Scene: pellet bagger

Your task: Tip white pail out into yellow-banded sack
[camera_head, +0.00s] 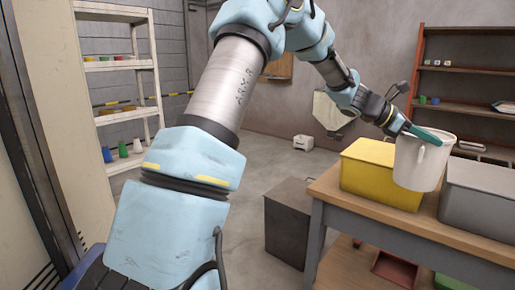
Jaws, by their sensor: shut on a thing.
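The white pail (418,165) is at the right, upright or nearly so, in front of the yellow box and beside the grey bin in the picture. My gripper (428,136) is shut on the pail at its rim, with teal fingers across its upper edge. I cannot tell whether the pail's base touches anything. The pail's contents are hidden. No sack with a yellow band can be made out. A pale cream shape (328,112) hangs at the back wall, partly behind my arm, and shows no yellow band.
A wooden-topped table (345,200) carries the yellow box (365,178) and grey bin (480,195). A dark grey box (287,225) stands left of it. Shelves with small items stand left (128,65) and right (460,75). The middle floor is open, with a small white block (302,142) farther back.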

